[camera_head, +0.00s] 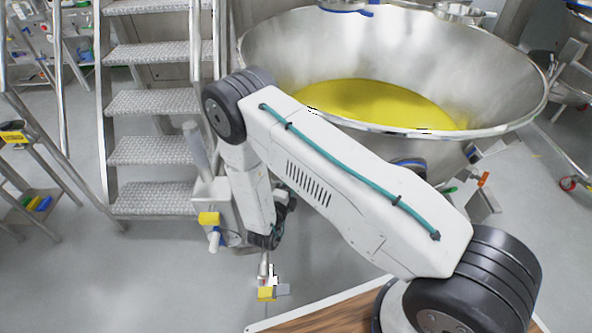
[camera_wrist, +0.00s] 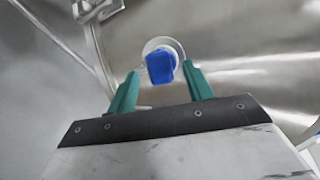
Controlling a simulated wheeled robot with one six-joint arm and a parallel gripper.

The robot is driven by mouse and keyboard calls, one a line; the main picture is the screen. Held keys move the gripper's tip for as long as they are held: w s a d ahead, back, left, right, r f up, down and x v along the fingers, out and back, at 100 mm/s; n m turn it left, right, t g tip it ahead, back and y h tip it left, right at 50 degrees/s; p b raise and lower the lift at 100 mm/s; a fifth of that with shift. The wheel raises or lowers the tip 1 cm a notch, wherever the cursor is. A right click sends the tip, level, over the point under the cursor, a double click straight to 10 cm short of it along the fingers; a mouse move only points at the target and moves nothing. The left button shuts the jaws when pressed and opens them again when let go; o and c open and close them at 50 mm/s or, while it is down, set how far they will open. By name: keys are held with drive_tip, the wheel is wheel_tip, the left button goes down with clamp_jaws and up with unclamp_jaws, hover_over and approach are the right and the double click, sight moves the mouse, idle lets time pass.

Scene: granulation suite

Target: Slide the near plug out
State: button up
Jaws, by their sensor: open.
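In the wrist view, a blue plug-like piece (camera_wrist: 160,66) sits in front of a round white fitting (camera_wrist: 160,43) on a curved steel surface. I take it as the plug, but cannot tell whether it is the near one. My gripper (camera_wrist: 160,73) is open, its two green fingers spread to the left and right of the blue piece. I see gaps on both sides at the tips, but cannot judge the depth between them. In the head view the plug cannot be made out, and my arm hides part of the scene.
A large steel bowl (camera_head: 500,110) with yellow powder (camera_head: 385,101) stands behind my arm. Metal steps (camera_head: 150,150) are at the left. Grey floor is open at lower left.

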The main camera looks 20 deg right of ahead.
drive_tip(key=x, duration=0.6)
drive_tip(key=shift+d, duration=0.1)
clamp_jaws()
drive_tip(key=shift+s+a, duration=0.35)
drive_tip(key=shift+a, duration=0.1)
drive_tip(key=shift+c, duration=0.4)
unclamp_jaws()
drive_tip(key=shift+o, duration=0.4)
drive_tip(key=shift+a, duration=0.2)
drive_tip(key=shift+d, duration=0.1)
